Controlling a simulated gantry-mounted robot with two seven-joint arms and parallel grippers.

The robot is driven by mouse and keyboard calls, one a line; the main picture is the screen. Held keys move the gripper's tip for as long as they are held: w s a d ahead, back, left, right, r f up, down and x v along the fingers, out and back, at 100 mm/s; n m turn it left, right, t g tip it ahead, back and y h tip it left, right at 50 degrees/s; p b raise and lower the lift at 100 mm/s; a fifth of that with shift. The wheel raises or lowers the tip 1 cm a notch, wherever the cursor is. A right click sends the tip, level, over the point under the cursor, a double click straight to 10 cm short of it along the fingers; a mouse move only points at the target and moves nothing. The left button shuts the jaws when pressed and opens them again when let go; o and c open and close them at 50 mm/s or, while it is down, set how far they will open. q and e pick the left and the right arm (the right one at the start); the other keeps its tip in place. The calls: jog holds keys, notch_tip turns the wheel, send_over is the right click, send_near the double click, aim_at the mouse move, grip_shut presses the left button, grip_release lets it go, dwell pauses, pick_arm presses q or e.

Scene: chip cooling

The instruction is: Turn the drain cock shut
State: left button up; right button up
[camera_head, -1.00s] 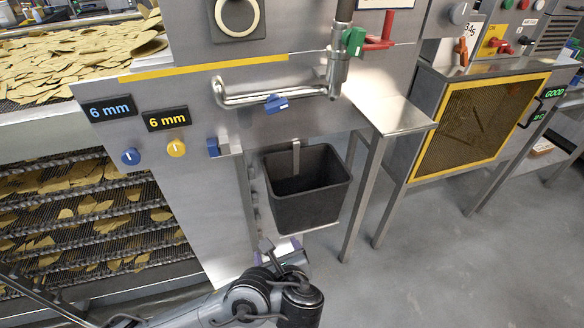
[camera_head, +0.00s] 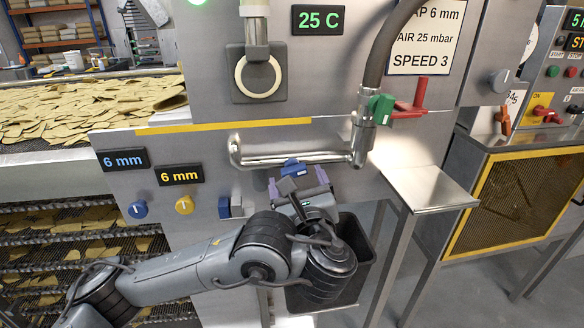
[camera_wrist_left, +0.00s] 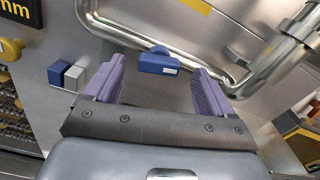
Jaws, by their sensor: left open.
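A blue cock handle (camera_head: 291,168) sits on the lower front of the bent steel pipe (camera_head: 235,152); no label names it. It also shows in the left wrist view (camera_wrist_left: 158,62), lying nearly crosswise, slightly tilted. My left gripper (camera_head: 297,182) is open, with purple fingers. In the left wrist view the fingers (camera_wrist_left: 157,76) stand on either side of the handle, with space on both sides and no visible contact. My right gripper is out of view.
A black bin (camera_head: 364,240) hangs below, partly hidden behind my left arm. A steel shelf (camera_head: 425,186) juts out at right. Blue (camera_head: 138,209) and yellow (camera_head: 184,205) knobs and a blue-grey switch (camera_head: 230,207) are on the panel at left.

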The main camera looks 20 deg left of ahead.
aim_at(289, 168)
pick_arm(q)
jog(key=b+x, duration=0.1)
jog(key=x, duration=0.4)
jog(key=shift+w+a, duration=0.1)
jog(key=shift+w, duration=0.05)
jog(key=shift+w+a, duration=0.4)
jog(key=shift+w, duration=0.25)
jog(key=c, duration=1)
jog(key=shift+o, duration=0.2)
jog(key=shift+f+n+b, duration=0.2)
jog(key=shift+n+b, duration=0.4)
jog(key=shift+b, duration=0.4)
jog(key=n+b, duration=0.6)
jog(key=b, duration=0.1)
jog(key=shift+s+a+f+n, duration=0.1)
jog(key=shift+a+f+n, duration=0.1)
jog(key=shift+n, duration=0.2)
jog(key=n+b, duration=0.3)
jog(key=n, duration=0.1)
jog(key=shift+b, duration=0.3)
jog(key=shift+n+b, duration=1)
jog(key=shift+n, duration=0.6)
